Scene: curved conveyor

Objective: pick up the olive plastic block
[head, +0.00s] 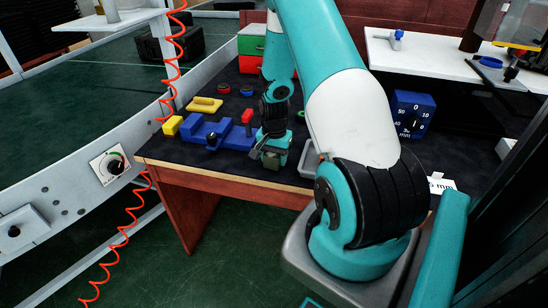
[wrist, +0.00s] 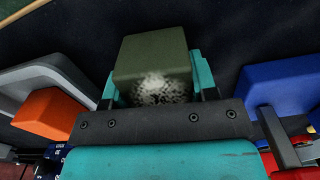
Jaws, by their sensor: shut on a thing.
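The olive plastic block (wrist: 152,58) sits between the two teal fingers of my gripper (wrist: 153,90) in the wrist view. It has a speckled pale patch on the face toward my gripper. The fingers are shut on its left and right sides. In the head view my gripper (head: 271,156) is low over the front edge of the dark table. The block shows there as a small olive shape (head: 271,160) at the fingertips. I cannot tell whether it touches the table.
A blue vise-like piece (head: 205,131) lies left of my gripper, with a yellow block (head: 172,125) beside it. A grey tray (wrist: 40,82) with an orange block (wrist: 50,113) is on the other side. A conveyor (head: 75,190) runs along the left.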

